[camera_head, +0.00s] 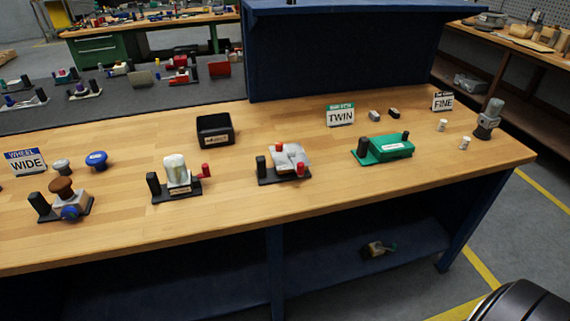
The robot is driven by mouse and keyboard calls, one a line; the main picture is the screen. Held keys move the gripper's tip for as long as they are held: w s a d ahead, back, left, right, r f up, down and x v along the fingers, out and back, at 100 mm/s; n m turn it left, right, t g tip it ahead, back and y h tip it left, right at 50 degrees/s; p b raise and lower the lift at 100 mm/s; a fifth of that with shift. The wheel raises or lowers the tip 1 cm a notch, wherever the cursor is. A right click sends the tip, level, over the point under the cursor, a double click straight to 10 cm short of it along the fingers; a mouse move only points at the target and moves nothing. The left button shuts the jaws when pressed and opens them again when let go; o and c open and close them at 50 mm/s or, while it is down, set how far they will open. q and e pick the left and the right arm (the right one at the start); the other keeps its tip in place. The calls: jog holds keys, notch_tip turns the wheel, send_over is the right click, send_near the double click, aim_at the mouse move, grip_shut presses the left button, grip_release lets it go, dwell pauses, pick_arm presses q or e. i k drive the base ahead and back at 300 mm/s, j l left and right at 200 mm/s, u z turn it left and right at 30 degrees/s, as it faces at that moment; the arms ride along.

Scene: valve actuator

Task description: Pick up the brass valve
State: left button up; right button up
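No piece in view can be clearly made out as the brass valve. On the wooden workbench (240,205) several small assemblies stand on dark bases. The far left assembly (68,200) has a brown knob on top and a blue part in front. A pale, cream-topped assembly (175,170) with a red handle stands to its right. A white and red assembly (289,161) and a green one (384,148) follow. Neither of my grippers is in view.
Signs read WIDE (26,162), TWIN (340,115) and FINE (442,102). A black box (215,130) stands behind the assemblies, and a grey piece (488,120) at the right end. A dark blue panel (340,50) rises behind the bench. The bench's front strip is clear.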

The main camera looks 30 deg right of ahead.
aim_at(282, 162)
jog(key=i+l+z, duration=0.25)
jog(key=l, duration=0.4)
jog(key=i+l+z, duration=0.2)
jog(key=i+l, duration=0.3)
